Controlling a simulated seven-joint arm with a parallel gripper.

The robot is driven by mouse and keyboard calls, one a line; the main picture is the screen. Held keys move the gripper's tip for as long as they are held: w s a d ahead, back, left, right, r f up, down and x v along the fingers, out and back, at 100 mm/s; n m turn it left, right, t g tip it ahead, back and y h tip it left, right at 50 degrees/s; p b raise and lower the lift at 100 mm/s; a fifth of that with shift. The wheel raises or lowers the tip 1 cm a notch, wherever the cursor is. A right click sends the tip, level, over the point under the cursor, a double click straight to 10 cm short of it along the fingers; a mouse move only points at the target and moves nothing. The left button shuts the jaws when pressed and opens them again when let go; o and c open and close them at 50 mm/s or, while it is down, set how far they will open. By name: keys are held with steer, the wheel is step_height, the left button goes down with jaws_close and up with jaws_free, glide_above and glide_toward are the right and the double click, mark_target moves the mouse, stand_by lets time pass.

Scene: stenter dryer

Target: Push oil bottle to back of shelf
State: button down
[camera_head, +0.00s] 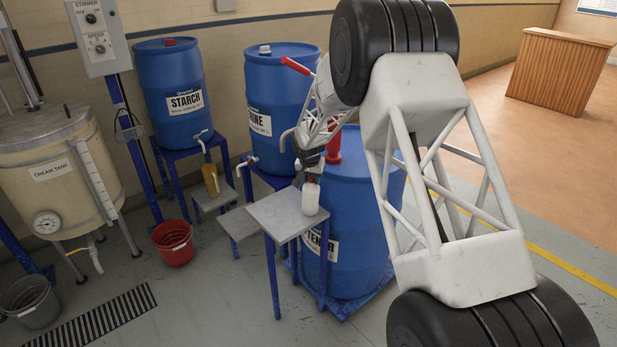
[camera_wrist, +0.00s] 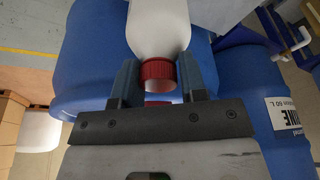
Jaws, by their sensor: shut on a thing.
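A white bottle (camera_head: 311,198) stands upright at the right edge of a small grey shelf table (camera_head: 280,216). The wrist view shows the white bottle (camera_wrist: 158,25) with a red cap (camera_wrist: 158,70). My gripper (camera_head: 312,168) comes down on it from above. In the wrist view its two fingers (camera_wrist: 158,78) are closed around the cap and neck. The cap is mostly hidden in the head view. An amber bottle (camera_head: 211,181) stands on a lower shelf under the starch drum's tap. No label shows which bottle holds oil.
Blue drums stand behind: starch (camera_head: 170,90), a middle one (camera_head: 270,85) and one close beside the shelf table (camera_head: 345,240). Taps stick out from the drums. A red bucket (camera_head: 174,243) is on the floor. The left part of the table top is clear.

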steer(key=shift+s+d+f, duration=0.45)
steer(key=c, duration=0.6)
jaws_free()
steer(key=shift+r, duration=0.15)
steer(key=shift+w+r, duration=0.1)
steer(key=shift+r, duration=0.05)
steer(key=shift+r, duration=0.45)
steer(key=shift+v, duration=3.3)
